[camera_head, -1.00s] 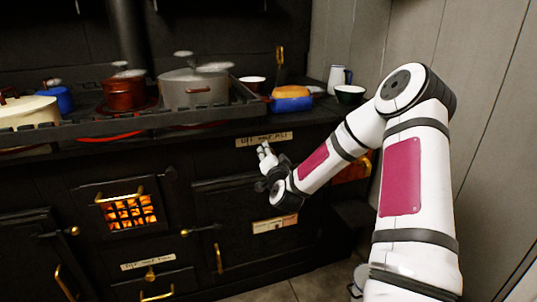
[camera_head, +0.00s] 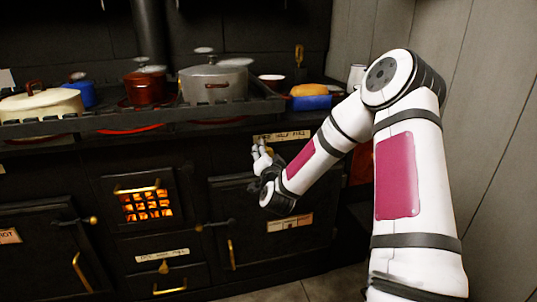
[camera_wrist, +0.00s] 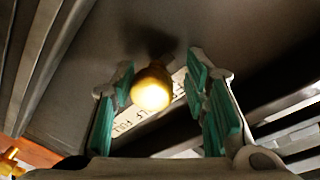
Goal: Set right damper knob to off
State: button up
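The right damper knob is a round brass knob (camera_wrist: 152,90) on the dark stove front, close up in the wrist view. A pale lettered plate (camera_wrist: 130,115) lies behind it, partly covered. The plate also shows in the head view (camera_head: 282,136), on the upper right of the stove front. My gripper (camera_wrist: 163,100) is open, with its green finger pads on either side of the knob. I see gaps between pads and knob, and no clear contact. In the head view my gripper (camera_head: 261,158) is just below and left of the plate, and the knob cannot be made out there.
Another brass knob (camera_head: 163,267) sits under a second lettered plate (camera_head: 162,256) at lower left. A glowing firebox (camera_head: 146,205) and an oven door with a brass handle (camera_head: 231,254) are below. Pots, including a grey pot (camera_head: 214,84), stand behind the stove rail (camera_head: 150,117).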

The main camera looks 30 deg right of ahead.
jog(key=shift+s+d, duration=0.1)
jog(key=shift+s, duration=0.05)
jog(key=v, duration=1.1)
jog(key=shift+s+a, duration=0.25)
jog(key=shift+s, duration=0.1)
jog(key=shift+a, duration=0.1)
